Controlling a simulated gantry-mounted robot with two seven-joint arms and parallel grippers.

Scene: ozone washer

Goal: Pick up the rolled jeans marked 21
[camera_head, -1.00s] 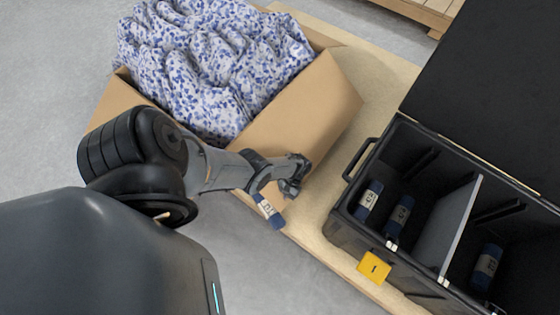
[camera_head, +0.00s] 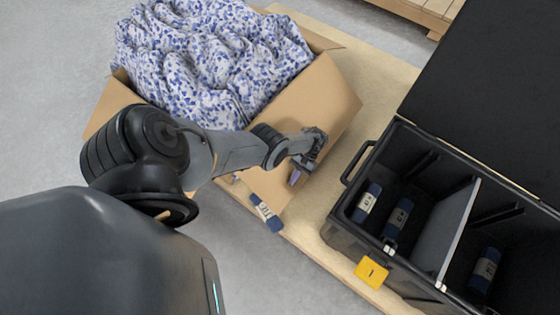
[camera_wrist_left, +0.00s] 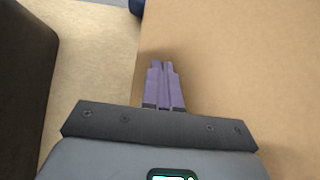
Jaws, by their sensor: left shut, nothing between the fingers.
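A dark blue rolled jeans with a pale label (camera_head: 266,213) lies by the near edge of the wooden board, beside the cardboard box; its number is too small to read surely. Three more labelled blue rolls stand in the black case: one on the left (camera_head: 367,202), one beside it (camera_head: 398,218), and one past the divider (camera_head: 485,270). My left gripper (camera_head: 294,178) is over the box's near right flap, above and right of the loose roll, apart from it. In the left wrist view its purple fingers (camera_wrist_left: 163,72) are together and empty. My right gripper is out of view.
The open cardboard box (camera_head: 318,105) holds blue-and-white patterned cloth (camera_head: 205,60). The black case (camera_head: 345,232) has a raised lid, a divider (camera_head: 445,232) and a yellow tag (camera_head: 371,272). A strip of bare wooden board (camera_head: 318,205) lies between box and case.

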